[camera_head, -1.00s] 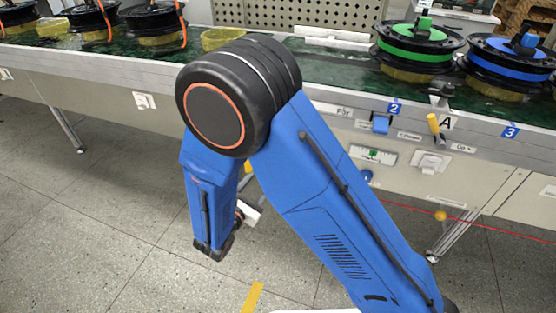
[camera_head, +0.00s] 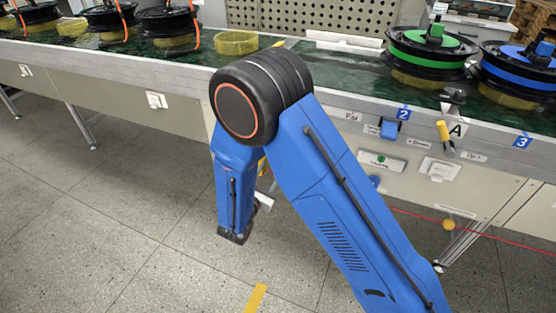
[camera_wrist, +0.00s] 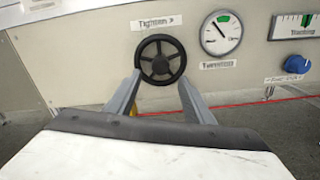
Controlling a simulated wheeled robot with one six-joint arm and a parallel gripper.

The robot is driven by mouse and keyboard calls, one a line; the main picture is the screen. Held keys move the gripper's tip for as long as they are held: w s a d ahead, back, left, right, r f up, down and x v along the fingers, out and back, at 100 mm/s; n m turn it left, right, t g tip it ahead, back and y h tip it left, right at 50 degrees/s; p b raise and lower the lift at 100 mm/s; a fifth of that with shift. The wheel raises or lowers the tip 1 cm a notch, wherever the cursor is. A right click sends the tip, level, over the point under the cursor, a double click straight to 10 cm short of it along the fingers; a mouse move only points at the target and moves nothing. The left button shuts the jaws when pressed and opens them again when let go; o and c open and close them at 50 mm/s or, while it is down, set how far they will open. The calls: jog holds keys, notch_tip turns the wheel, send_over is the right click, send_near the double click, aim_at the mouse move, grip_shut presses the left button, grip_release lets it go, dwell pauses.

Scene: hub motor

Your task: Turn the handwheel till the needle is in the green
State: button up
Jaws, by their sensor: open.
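The black spoked handwheel (camera_wrist: 162,60) is on the pale panel in the wrist view, under a label with an arrow. My gripper (camera_wrist: 160,78) is open, its two grey fingers pointing at the wheel's lower half, one toward each side. I cannot tell whether they touch the rim. The round gauge (camera_wrist: 221,33) is right of the wheel, with a green band at its top. Its thin needle seems to point up and left, left of the green. In the head view my arm hides the wheel, the round gauge and my fingers.
Right of the round gauge are a straight gauge (camera_wrist: 306,22) and a blue knob (camera_wrist: 297,64). In the head view the bench (camera_head: 330,92) carries several spools, including a green one (camera_head: 432,45). A red line with an orange ball (camera_head: 448,225) runs below the panel. The floor in front is open.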

jog(key=x, duration=0.7)
jog(key=shift+w, duration=0.25)
jog(key=shift+d, duration=0.15)
jog(key=shift+c, duration=0.6)
jog(key=c, duration=0.9)
